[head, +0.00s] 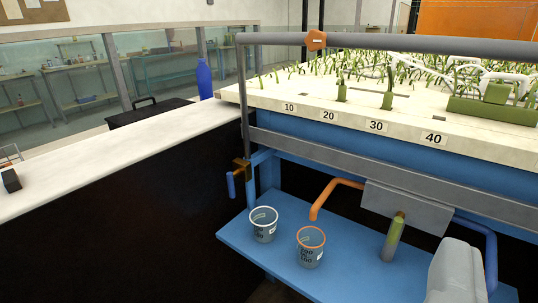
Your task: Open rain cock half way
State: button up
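A small brass-brown cock (239,170) sits at the lower end of a thin upright pipe at the left end of the flume. A blue lever (231,185) hangs down beside it. The upright pipe joins a grey overhead pipe (420,45) that carries an orange knob (315,40) with a white mark. No label shows which of these is the rain cock. I see no gripper fingers.
A blue shelf (285,260) below the flume holds a white-rimmed beaker (263,224) and an orange-rimmed beaker (310,247). An orange spout (330,193) hangs above them. A numbered cream bed (270,98) bears green plants. A white-topped counter (110,160) runs along the left.

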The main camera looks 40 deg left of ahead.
aim_at(230, 176)
jog(key=u, duration=1.1)
